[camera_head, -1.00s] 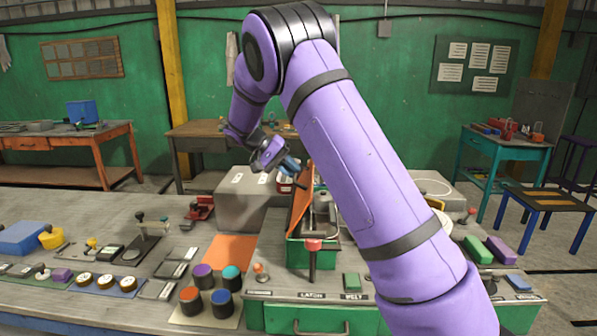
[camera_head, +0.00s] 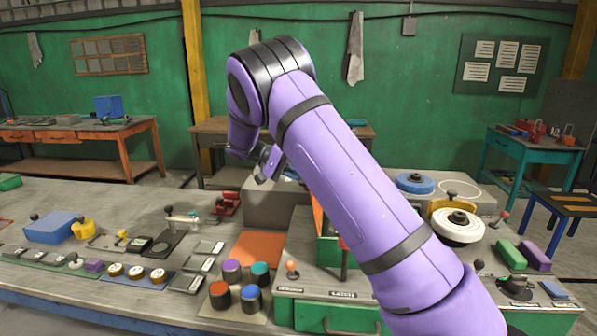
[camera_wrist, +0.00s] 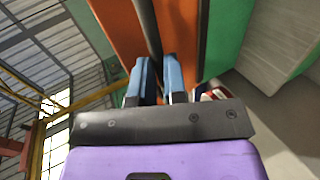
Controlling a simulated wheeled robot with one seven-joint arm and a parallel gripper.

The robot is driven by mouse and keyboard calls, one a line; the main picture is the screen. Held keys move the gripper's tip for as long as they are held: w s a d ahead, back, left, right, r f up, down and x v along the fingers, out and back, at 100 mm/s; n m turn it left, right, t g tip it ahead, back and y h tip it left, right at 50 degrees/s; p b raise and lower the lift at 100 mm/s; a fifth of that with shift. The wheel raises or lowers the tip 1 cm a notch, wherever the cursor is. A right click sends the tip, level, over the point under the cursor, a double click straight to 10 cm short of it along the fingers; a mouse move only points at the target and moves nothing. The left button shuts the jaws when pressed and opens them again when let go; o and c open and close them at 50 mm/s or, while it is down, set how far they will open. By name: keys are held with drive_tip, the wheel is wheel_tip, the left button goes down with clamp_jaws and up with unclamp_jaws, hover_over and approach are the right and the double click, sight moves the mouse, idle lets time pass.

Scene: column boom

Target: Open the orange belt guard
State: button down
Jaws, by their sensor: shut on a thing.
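The orange belt guard (camera_head: 317,214) stands raised on a green housing (camera_head: 325,252) in the head view. Most of it is hidden behind my arm. In the wrist view the orange guard (camera_wrist: 181,30) fills the top middle, with a dark bar (camera_wrist: 147,25) running along it. My gripper (camera_wrist: 159,75) has blue fingers, shut at the dark bar, close against the orange face. Their exact contact is hard to see. In the head view my gripper is mostly hidden behind my arm.
A grey block (camera_head: 270,200) stands behind the housing. An orange mat (camera_head: 258,247) and several coloured knobs lie to the left. A white wheel (camera_head: 458,227) and a blue wheel (camera_head: 415,183) are to the right. A dark lever (camera_head: 344,262) stands in front of the housing.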

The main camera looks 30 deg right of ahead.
drive_tip(key=shift+s+a+f, duration=0.1)
drive_tip(key=shift+a+f, duration=0.1)
drive_tip(key=shift+f, duration=0.35)
drive_tip(key=c, duration=1.2)
unclamp_jaws()
drive_tip(key=shift+f, duration=0.1)
drive_tip(key=shift+o, duration=0.2)
drive_tip(key=shift+r, duration=0.2)
drive_tip(key=shift+w+r, duration=0.1)
drive_tip(key=shift+w, duration=0.1)
drive_tip(key=v, duration=1)
drive_tip(key=shift+w+a, duration=0.2)
drive_tip(key=shift+a, duration=0.05)
